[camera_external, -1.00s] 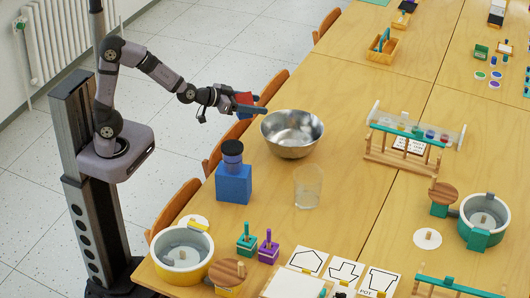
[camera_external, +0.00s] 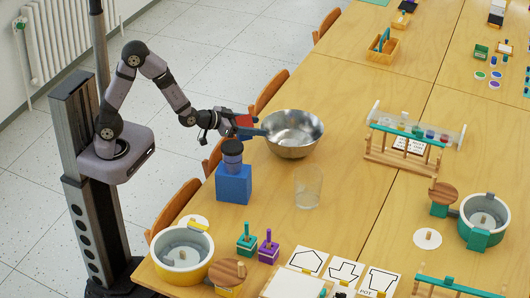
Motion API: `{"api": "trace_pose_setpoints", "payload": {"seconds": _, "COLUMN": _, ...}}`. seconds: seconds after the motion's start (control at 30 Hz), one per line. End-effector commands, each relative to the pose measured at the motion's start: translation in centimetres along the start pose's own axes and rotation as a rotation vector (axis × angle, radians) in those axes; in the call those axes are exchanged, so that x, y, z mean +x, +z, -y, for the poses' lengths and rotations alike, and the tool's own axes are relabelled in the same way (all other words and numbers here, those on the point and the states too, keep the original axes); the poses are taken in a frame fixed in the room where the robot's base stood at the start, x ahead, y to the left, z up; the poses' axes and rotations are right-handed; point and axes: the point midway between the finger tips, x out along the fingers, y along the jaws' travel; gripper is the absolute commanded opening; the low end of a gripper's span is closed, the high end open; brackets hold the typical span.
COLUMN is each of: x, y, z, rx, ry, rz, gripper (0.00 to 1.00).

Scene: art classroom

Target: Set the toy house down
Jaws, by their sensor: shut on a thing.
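My gripper (camera_external: 246,126) is shut on the toy house (camera_external: 243,121), a small item showing red and blue between the dark fingers. The fingers hide much of it. It is held near the table's left edge, beside the left rim of the metal bowl (camera_external: 292,133) and behind the blue block in the picture. I cannot tell whether the toy house touches the table (camera_external: 345,205).
A blue block (camera_external: 233,184) with a dark blue cylinder (camera_external: 232,152) on it stands close in front of my gripper. A clear glass (camera_external: 308,187) stands to its right. Chairs line the left edge.

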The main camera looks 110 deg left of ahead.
Motion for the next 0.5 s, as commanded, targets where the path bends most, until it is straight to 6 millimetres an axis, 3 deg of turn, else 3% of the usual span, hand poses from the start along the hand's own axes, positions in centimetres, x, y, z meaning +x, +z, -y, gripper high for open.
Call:
{"api": "trace_pose_setpoints", "payload": {"seconds": 0.03, "x": 0.6, "y": 1.6, "z": 0.0, "rx": 0.003, "ry": 0.000, "rz": 0.008, "gripper": 0.32}}
{"api": "trace_pose_setpoints", "payload": {"seconds": 0.2, "x": 1.9, "y": 5.0, "z": 0.0, "rx": 0.003, "ry": 0.001, "rz": 0.006, "gripper": 0.32}}
{"api": "trace_pose_setpoints", "payload": {"seconds": 0.5, "x": 3.5, "y": 8.3, "z": 0.0, "rx": 0.000, "ry": 0.001, "rz": 0.000, "gripper": 0.32}}
